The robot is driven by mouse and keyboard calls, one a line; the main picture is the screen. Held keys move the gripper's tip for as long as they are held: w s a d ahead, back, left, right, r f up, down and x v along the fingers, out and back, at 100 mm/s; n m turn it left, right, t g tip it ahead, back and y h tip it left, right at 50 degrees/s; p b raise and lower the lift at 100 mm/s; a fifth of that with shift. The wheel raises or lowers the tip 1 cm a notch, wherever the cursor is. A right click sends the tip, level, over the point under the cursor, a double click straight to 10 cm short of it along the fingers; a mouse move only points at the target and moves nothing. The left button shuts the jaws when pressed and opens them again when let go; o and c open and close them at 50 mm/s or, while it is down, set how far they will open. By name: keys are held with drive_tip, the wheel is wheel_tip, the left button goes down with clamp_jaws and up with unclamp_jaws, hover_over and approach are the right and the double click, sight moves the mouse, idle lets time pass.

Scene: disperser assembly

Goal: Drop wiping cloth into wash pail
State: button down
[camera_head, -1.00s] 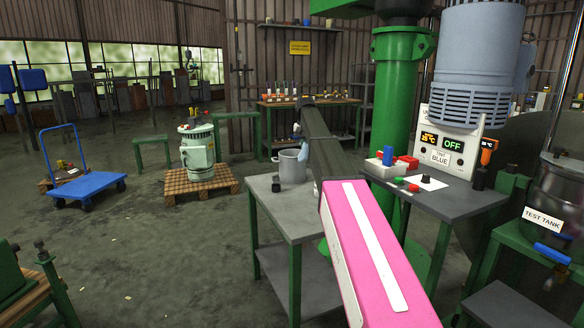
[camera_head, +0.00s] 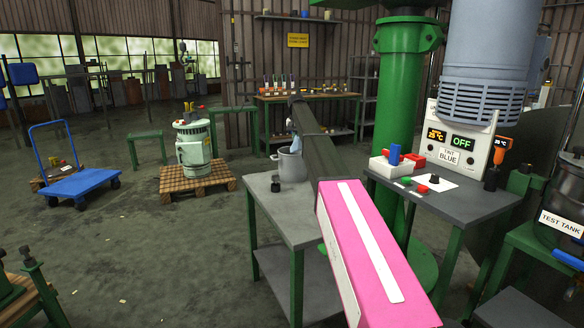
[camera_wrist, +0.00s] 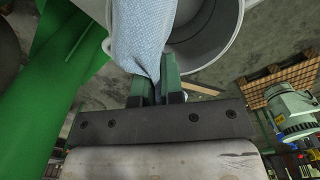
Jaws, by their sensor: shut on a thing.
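The light blue wiping cloth (camera_wrist: 140,35) hangs from my gripper (camera_wrist: 154,90), whose green fingers are shut on it. In the head view the cloth (camera_head: 296,143) shows small, just above the mouth of the grey wash pail (camera_head: 292,167). The pail stands on the grey side table. In the wrist view the cloth overlaps the left part of the pail's rim (camera_wrist: 222,58), and the pail's inside shows to its right. I cannot tell whether the cloth touches the pail. My gripper is hard to make out in the head view.
A small dark item (camera_head: 276,184) stands on the side table (camera_head: 290,218) beside the pail. A green column (camera_head: 402,110) and a control table (camera_head: 455,205) stand right. A green-white machine on a pallet (camera_head: 198,183) and a blue cart (camera_head: 82,184) stand left on open floor.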

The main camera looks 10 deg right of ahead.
sight(296, 148)
drive_tip(key=shift+f, duration=2.95)
unclamp_jaws()
drive_tip(key=shift+r, duration=0.1)
drive_tip(key=shift+r, duration=2.7)
wheel_tip(296, 148, up, 11)
drive_tip(key=shift+f, duration=0.1)
